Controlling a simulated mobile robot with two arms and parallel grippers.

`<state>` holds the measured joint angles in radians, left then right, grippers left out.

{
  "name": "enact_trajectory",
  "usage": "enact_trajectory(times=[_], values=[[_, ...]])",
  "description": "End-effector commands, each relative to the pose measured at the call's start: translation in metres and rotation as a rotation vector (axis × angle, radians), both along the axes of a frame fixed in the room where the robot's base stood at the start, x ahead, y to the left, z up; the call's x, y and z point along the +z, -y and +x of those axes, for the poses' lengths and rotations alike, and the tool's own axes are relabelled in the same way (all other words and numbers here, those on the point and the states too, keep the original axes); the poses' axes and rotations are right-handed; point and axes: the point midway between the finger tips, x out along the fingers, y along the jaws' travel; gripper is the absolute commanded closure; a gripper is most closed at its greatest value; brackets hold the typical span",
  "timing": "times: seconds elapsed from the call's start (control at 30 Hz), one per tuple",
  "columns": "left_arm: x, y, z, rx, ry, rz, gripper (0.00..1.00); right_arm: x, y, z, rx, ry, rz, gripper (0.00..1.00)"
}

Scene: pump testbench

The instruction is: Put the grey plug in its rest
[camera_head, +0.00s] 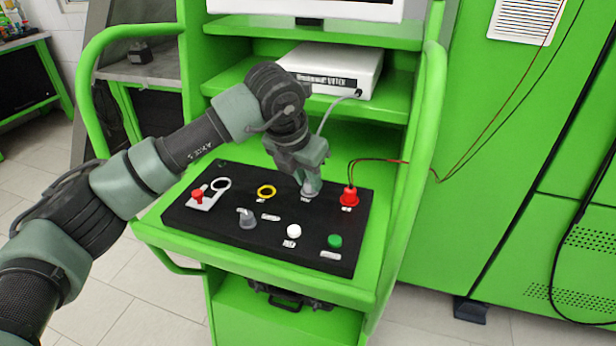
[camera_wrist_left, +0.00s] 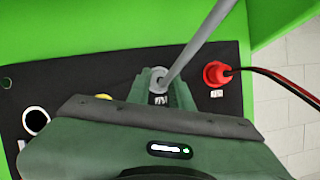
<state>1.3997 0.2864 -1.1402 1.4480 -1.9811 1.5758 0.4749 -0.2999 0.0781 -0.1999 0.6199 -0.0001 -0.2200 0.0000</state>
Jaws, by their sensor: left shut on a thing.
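My left gripper (camera_head: 311,182) reaches down to the black panel (camera_head: 215,229), just left of the red plug. It is shut on the grey plug (camera_head: 309,191), whose lower end is at the panel surface. In the left wrist view the grey plug (camera_wrist_left: 157,76) sits between the fingers (camera_wrist_left: 156,85), with its thick grey cable (camera_wrist_left: 200,45) rising to the upper right. Whether the plug is seated in the panel or only touching it, I cannot tell. Its rest is not clearly identifiable. My right gripper is not in view.
The red plug (camera_head: 349,197) with red and black wires stands close on the right. A yellow ring (camera_head: 266,191), white ring (camera_head: 221,184), grey knob (camera_head: 246,219), white button (camera_head: 294,231) and green button (camera_head: 335,241) surround it. Green side rails (camera_head: 428,150) flank the bench.

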Motion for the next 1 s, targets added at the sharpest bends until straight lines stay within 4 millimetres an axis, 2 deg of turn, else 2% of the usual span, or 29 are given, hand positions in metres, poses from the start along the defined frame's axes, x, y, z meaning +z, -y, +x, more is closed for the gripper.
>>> enact_trajectory(times=[0.17, 0.2, 0.27, 0.3, 0.5, 0.53, 0.6, 1.0], values=[[-0.0007, 0.0000, 0.0000, 0.000, 0.000, 0.000, 1.00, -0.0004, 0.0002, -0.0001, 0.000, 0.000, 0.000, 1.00], [-0.0007, -0.0001, 0.0000, 0.000, 0.000, 0.000, 0.73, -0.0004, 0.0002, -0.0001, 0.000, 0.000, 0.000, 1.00], [-0.0007, 0.0000, 0.0000, 0.000, 0.000, 0.000, 0.57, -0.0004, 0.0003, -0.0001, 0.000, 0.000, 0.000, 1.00], [-0.0006, -0.0001, 0.0000, 0.000, 0.000, 0.000, 0.53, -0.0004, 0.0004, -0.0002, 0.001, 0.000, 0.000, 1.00], [-0.0006, 0.0000, -0.0001, 0.000, 0.000, 0.000, 0.53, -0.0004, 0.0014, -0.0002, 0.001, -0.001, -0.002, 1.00], [-0.0007, -0.0001, -0.0001, 0.000, 0.000, 0.000, 0.51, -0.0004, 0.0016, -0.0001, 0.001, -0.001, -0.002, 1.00], [-0.0007, -0.0001, -0.0001, 0.000, 0.000, 0.000, 0.35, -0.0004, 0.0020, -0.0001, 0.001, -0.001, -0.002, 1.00], [-0.0005, 0.0000, 0.0000, 0.000, 0.000, 0.000, 0.35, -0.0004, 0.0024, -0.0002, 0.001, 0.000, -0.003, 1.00]])
